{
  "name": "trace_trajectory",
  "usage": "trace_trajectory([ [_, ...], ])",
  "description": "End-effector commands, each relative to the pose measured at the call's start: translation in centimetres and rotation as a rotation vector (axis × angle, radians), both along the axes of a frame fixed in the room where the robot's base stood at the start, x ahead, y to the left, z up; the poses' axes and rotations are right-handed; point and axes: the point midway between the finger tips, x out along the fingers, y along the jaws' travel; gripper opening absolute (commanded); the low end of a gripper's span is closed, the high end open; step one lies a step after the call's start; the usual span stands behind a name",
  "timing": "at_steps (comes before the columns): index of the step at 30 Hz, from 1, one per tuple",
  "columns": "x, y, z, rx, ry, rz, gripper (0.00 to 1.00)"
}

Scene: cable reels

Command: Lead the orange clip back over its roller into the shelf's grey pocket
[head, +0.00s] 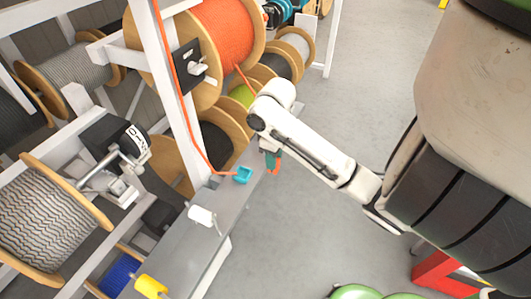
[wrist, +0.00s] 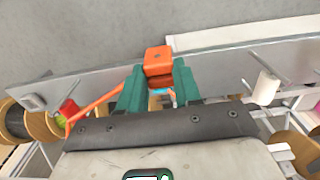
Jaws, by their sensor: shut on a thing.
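My gripper (head: 273,158) has teal fingers and is shut on the orange clip (head: 275,171), just off the edge of the grey shelf (head: 190,245) in the head view. In the wrist view the clip (wrist: 158,60) is a small orange block between the fingertips of my gripper (wrist: 157,78). An orange cable (wrist: 96,105) runs from beside the fingers to the lower left. The large orange reel (head: 228,32) stands upper middle in the head view. I cannot make out the grey pocket clearly or tell which roller is the clip's.
A cyan piece (head: 243,175) sits on the shelf near my gripper, with an orange-red line (head: 180,90) running down the white post to it. A white roller (head: 202,215) and a yellow roller (head: 152,287) are farther along. Open floor (head: 310,215) lies right of the shelf.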

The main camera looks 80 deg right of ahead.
Motion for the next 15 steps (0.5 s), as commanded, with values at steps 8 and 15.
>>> trace_trajectory([
  [8,-0.8,0.34,0.36,0.0,0.0,0.0,0.02],
  [15,-0.78,0.35,0.35,0.0,0.0,0.0,0.02],
])
